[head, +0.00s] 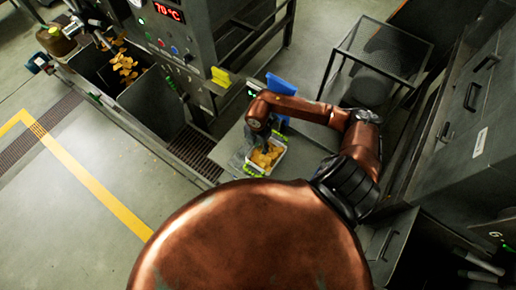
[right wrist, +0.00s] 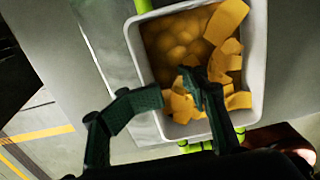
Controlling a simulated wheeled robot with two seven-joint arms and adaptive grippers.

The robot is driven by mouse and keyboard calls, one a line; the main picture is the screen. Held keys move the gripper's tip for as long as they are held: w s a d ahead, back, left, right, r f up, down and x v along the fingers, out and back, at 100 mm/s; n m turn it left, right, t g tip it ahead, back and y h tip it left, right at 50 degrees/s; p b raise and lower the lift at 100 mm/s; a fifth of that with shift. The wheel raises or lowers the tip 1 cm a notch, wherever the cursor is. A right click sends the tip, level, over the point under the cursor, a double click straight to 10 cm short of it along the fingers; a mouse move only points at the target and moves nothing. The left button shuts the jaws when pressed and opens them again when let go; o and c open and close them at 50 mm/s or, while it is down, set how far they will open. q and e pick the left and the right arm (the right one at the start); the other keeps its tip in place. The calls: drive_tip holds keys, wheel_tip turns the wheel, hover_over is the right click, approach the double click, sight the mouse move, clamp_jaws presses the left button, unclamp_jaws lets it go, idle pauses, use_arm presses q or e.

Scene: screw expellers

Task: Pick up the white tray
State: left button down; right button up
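The white tray (head: 284,153) sits on a grey surface near the middle of the head view and holds yellow-orange chunks. In the right wrist view, the tray (right wrist: 258,60) is large, with chunks (right wrist: 190,45) inside and bright green parts beside its rim. My right gripper (right wrist: 168,92) is open, with a gap between its fingers. I cannot tell whether either finger touches the tray. In the head view, the right gripper (head: 256,142) is at the tray's upper left. My left gripper is not in view.
A blue object (head: 280,84) stands behind the tray. A machine with a red 70 °C display (head: 168,11) is at the upper left, beside a bin of orange chunks (head: 124,66). A framed stand (head: 385,50) and grey cabinets (head: 470,110) are at right. The left floor is clear.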

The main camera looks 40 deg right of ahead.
clamp_jaws()
drive_tip(key=shift+s, duration=0.1)
drive_tip(key=shift+f, duration=0.1)
idle(0.4)
